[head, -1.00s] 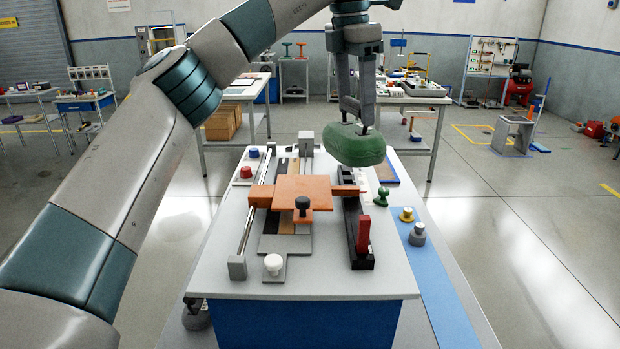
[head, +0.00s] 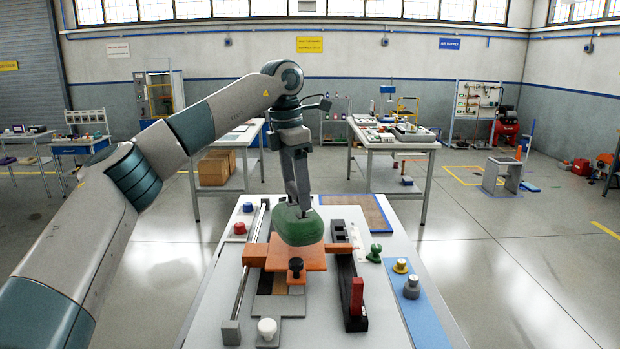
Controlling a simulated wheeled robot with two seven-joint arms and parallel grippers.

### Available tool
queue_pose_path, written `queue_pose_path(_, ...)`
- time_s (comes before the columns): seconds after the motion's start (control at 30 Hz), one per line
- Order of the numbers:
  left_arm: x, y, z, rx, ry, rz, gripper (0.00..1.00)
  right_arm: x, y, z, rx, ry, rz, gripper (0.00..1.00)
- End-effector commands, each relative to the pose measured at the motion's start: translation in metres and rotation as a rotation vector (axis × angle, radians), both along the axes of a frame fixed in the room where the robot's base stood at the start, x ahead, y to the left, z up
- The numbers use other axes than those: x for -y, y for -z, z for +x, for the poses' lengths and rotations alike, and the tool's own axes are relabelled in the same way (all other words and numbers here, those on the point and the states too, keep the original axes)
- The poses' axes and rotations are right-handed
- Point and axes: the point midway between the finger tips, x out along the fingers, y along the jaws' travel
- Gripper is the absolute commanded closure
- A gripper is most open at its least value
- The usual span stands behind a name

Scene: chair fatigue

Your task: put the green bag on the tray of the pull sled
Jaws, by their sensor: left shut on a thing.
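The green bag (head: 300,229) hangs from my left gripper (head: 304,212), which is shut on its top. The bag is over the back part of the orange tray (head: 303,262) of the pull sled. I cannot tell whether its underside touches the tray. The bag hides the tray's rear edge. The tray sits between a silver rail (head: 254,258) on the left and a black rail (head: 346,272) on the right. A black knob (head: 296,266) stands at the tray's front. My right gripper is not in view.
A red upright block (head: 357,297) stands on the black rail's front end. A white knob (head: 267,328) is at the front. Green (head: 375,253), yellow (head: 401,265) and grey (head: 412,287) knobs stand to the right. Red (head: 239,228) and blue (head: 248,207) knobs are at the back left.

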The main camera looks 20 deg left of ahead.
Motion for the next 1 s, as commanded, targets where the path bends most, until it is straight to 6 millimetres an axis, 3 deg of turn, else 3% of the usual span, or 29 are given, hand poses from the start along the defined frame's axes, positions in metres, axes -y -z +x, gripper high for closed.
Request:
queue_pose_path(0.47,-0.004,0.000,0.000,0.005,0.002,-0.002,1.00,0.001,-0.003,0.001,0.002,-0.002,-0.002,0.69)
queue_pose_path(1.0,-0.004,0.039,0.000,0.007,0.001,-0.002,1.00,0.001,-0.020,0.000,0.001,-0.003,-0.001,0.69)
